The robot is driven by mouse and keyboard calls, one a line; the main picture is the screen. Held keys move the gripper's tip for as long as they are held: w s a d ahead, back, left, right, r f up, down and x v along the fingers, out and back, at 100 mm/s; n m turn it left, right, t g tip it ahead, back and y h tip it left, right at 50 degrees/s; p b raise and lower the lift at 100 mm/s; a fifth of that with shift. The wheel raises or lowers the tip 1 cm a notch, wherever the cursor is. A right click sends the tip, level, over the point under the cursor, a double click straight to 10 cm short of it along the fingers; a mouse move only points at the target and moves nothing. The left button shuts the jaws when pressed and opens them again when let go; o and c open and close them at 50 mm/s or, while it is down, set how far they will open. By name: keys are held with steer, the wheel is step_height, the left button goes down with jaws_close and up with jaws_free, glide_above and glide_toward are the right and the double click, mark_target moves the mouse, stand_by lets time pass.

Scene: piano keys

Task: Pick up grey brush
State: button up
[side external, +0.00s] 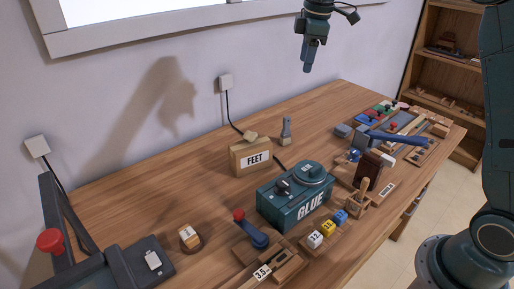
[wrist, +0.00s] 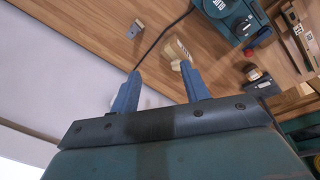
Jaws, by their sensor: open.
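The grey brush (side external: 286,130) stands upright on the wooden table near the wall, behind and to the right of the box labelled FEET (side external: 253,158). In the wrist view, a small grey piece at the upper left looks like the brush (wrist: 135,29), seen from above. My gripper (side external: 307,67) hangs well above the back of the table, pointing down, apart from the brush. In the wrist view, my gripper (wrist: 160,70) has its two blue fingers spread with nothing held between them. The brush lies beyond the fingertips.
A teal GLUE machine (side external: 295,195) stands in front of the FEET box. A black cable (wrist: 165,35) runs past the brush. A blue lever (side external: 250,232) and several number blocks (side external: 328,228) sit at the front. Tools crowd the right end. Bare wood (side external: 315,115) lies right of the brush.

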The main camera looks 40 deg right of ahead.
steer(key=w+d+f+n+g, duration=0.1)
steer(key=w+d+f+n, duration=0.25)
steer(key=w+f, duration=0.35)
steer(key=n+g, duration=0.1)
steer(key=n, duration=0.1)
glide_above(287, 117)
step_height(287, 117, down, 10)
steer(key=shift+d+r, duration=0.1)
steer(key=shift+f, duration=4.35)
steer(key=shift+f, duration=2.6)
jaws_close()
